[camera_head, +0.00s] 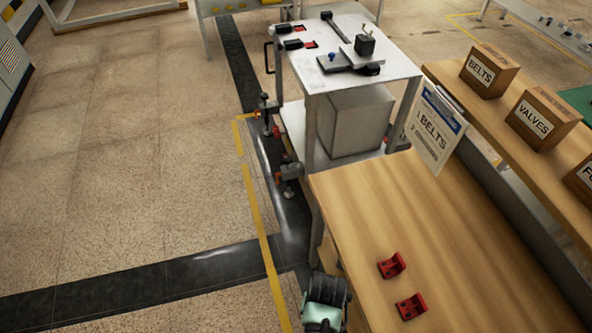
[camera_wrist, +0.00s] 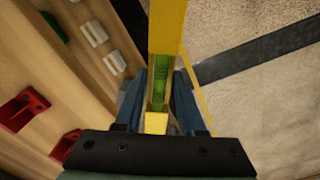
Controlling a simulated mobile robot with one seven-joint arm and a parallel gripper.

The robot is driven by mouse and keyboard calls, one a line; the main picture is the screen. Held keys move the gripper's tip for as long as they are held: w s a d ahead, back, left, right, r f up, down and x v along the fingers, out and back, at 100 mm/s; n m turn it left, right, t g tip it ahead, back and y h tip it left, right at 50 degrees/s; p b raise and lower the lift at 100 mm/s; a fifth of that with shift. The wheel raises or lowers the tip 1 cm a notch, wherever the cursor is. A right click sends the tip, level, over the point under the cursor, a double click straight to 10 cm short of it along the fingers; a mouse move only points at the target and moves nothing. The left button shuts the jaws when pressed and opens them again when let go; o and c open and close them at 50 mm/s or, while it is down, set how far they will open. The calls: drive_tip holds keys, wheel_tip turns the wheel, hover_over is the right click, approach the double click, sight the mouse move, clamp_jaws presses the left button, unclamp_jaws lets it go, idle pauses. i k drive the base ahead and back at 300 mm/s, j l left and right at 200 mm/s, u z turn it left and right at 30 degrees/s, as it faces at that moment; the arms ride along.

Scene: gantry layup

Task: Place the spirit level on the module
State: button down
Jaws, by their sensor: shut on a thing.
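My gripper (camera_wrist: 159,98) is shut on the spirit level (camera_wrist: 166,30), a yellow bar with a bright green vial, in the wrist view. The blue fingers stand on either side of the bar, which runs away from me toward the top edge. The level appears to be in the air beside the wooden bench, over the floor. In the head view only a dark and pale green part of my arm shows at the bottom edge, and the level cannot be made out. I cannot identify the module in either view.
The wooden bench (camera_head: 400,220) carries two red brackets (camera_head: 391,265) (camera_head: 411,306). A clipboard (camera_head: 436,128) stands near a shelf with labelled boxes (camera_head: 488,70) (camera_head: 542,118). A metal cart (camera_head: 318,83) holds tools, with clamps (camera_head: 290,176) at its side. Floor at left is clear.

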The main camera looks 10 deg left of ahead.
sight(309, 72)
drive_tip(key=i+j+u, duration=0.35)
drive_tip(key=i, duration=0.25)
drive_tip(key=i+u, duration=0.35)
drive_tip(key=i, duration=0.25)
drive_tip(key=i+j+z, duration=0.15)
drive_tip(key=i, duration=0.5)
drive_tip(key=i+j+z, duration=0.2)
drive_tip(key=i, duration=0.45)
drive_tip(key=l, duration=0.05)
